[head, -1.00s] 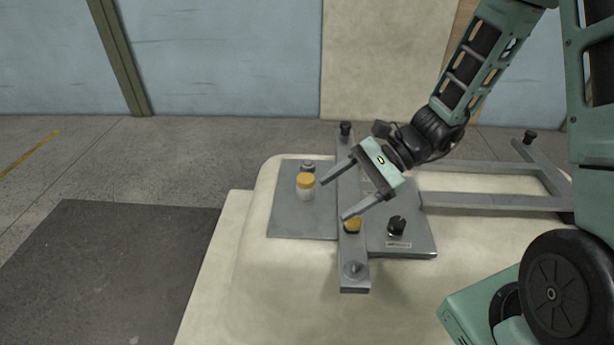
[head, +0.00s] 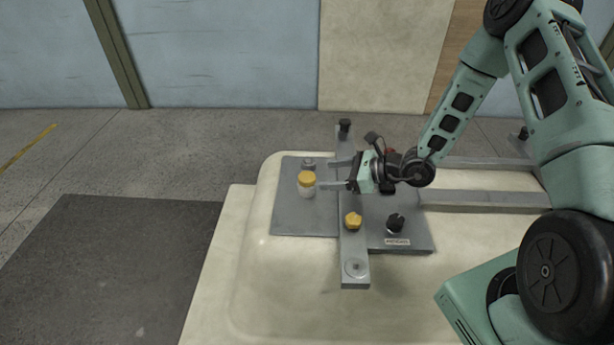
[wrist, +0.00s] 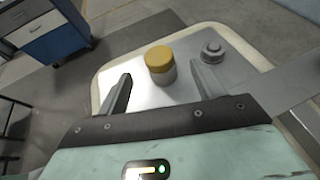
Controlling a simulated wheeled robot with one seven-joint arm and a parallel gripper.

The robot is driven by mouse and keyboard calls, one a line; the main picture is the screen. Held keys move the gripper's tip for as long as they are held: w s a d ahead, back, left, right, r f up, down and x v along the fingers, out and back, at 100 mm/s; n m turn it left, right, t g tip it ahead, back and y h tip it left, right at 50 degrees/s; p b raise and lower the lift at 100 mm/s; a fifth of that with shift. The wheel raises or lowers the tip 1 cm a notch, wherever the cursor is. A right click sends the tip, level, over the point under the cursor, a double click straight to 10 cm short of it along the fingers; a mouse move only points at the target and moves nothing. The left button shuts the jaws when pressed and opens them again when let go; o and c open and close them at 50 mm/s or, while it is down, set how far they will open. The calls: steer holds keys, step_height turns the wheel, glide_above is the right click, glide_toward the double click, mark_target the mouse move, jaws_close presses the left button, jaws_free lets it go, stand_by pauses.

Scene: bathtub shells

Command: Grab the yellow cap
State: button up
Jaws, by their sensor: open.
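A grey round knob (head: 308,163) sits just behind the jar. A yellow knob (head: 353,221) and a black knob (head: 396,223) are nearer the front. A metal bar (head: 355,250) crosses the grey plate (head: 290,222) on the pale tub shell (head: 225,270). Floor at left is clear.

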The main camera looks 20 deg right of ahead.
mark_target(308, 177)
steer(key=p+x, duration=0.2)
steer(key=x, duration=0.3)
steer(key=shift+a, duration=0.35)
steer(key=shift+w+a+f, duration=0.25)
steer(key=shift+w, duration=0.05)
steer(key=c, duration=1.1)
